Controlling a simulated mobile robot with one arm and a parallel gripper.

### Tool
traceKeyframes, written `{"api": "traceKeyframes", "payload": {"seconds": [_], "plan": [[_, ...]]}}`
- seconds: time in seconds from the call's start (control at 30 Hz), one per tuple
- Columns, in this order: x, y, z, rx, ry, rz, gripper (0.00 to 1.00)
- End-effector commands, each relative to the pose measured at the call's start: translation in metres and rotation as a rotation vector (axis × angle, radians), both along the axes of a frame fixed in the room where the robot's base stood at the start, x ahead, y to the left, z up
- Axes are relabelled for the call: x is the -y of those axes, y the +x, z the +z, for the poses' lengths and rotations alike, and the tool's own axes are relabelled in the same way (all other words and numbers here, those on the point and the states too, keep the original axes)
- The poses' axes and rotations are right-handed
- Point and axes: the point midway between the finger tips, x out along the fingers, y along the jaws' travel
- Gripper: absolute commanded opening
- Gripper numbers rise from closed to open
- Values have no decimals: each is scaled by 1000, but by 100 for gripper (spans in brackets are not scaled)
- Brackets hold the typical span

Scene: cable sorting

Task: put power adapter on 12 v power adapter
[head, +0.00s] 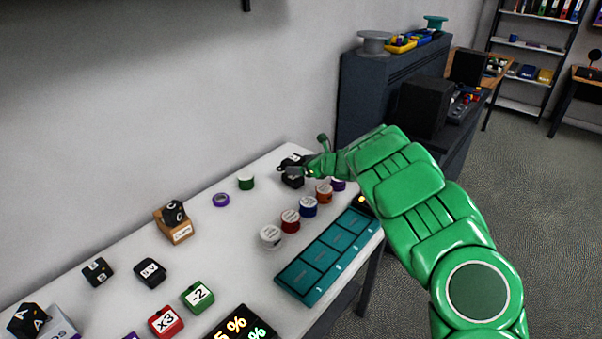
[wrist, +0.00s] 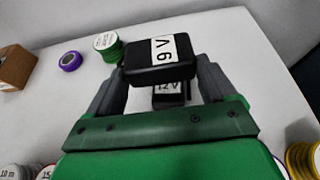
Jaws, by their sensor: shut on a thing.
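My gripper (wrist: 160,72) is shut on a black power adapter (wrist: 160,62) with a white label that seems to read 9 V. A second black adapter, the 12 V power adapter (wrist: 184,94), sits below and partly behind the held one in the wrist view. Its 12 V label is partly covered. I cannot tell whether the two touch. In the head view my gripper (head: 308,170) is at the far end of the white table, where the black adapters are small and partly hidden by it.
On the white table (head: 225,245), a green spool (head: 246,183) and a purple tape roll (head: 221,199) are left of my gripper. Several coloured spools and a teal tray (head: 297,277) are in front. A cardboard box (head: 178,231) with a black item stands farther left. Labelled blocks lie nearer.

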Motion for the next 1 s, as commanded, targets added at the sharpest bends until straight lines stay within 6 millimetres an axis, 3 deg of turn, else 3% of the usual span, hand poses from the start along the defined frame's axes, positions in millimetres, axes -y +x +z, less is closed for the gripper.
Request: {"api": "traceKeyframes", "payload": {"seconds": [0.3, 0.57, 0.97, 1.0], "plan": [[0, 7, -7, 1, 0, -1, 49], [0, 6, -35, 0, -1, -1, 49], [0, 6, -39, 1, -1, -1, 49], [0, 6, -38, 1, -1, -1, 91]]}}
